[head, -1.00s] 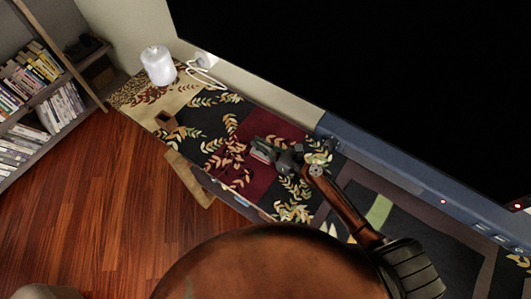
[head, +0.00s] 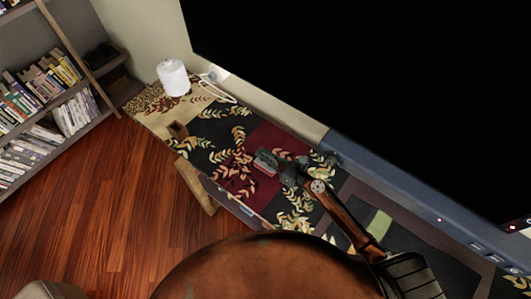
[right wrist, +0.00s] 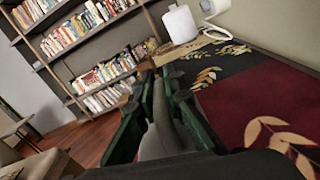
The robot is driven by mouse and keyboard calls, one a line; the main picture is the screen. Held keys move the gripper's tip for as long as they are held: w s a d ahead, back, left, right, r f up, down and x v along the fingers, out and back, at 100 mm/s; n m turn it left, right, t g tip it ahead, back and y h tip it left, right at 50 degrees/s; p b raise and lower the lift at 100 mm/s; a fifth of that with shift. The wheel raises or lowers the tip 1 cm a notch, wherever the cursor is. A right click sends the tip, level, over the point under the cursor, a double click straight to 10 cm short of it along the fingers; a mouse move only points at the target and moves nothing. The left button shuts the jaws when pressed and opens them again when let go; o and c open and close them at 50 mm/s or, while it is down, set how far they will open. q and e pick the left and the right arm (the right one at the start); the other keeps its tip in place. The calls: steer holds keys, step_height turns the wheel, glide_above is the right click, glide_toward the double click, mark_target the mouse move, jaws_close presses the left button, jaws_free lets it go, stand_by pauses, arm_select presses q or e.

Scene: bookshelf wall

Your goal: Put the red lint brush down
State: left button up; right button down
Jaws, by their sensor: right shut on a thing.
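My right gripper (head: 268,160) is over the patterned table top (head: 237,128), above its dark red patch. In the right wrist view its two green fingers (right wrist: 163,85) are closed around a grey, rounded part of the lint brush (right wrist: 158,128). The brush's red colour does not show clearly, and much of it is hidden by the fingers. In the head view the held brush is too small to tell apart from the gripper. I cannot tell whether it touches the table. My left gripper is not in view.
A big black screen (head: 370,90) rises behind the table. A bookshelf (head: 50,100) is at the left. The table top between box and gripper looks clear.

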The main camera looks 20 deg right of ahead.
mark_target(262, 163)
steer(key=s+r+p, duration=0.1)
steer(key=a+r+p, duration=0.1)
steer(key=r, duration=0.1)
steer(key=s+r+p, duration=0.1)
steer(key=shift+s+a+r, duration=0.2)
steer(key=shift+s+r, duration=0.05)
steer(key=shift+s, duration=0.05)
steer(key=s+a+r+p, duration=0.3)
steer(key=s+a+p, duration=0.1)
steer(key=s, duration=0.3)
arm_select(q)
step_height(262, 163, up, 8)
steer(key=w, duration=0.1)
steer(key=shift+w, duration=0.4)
arm_select(e)
steer(key=s+d+r+n+g+y, duration=0.3)
steer(key=d+r, duration=0.9)
steer(key=r, duration=0.4)
steer(key=shift+d+g+y, duration=0.4)
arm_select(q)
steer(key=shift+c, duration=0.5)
arm_select(e)
steer(key=shift+w+r, duration=0.1)
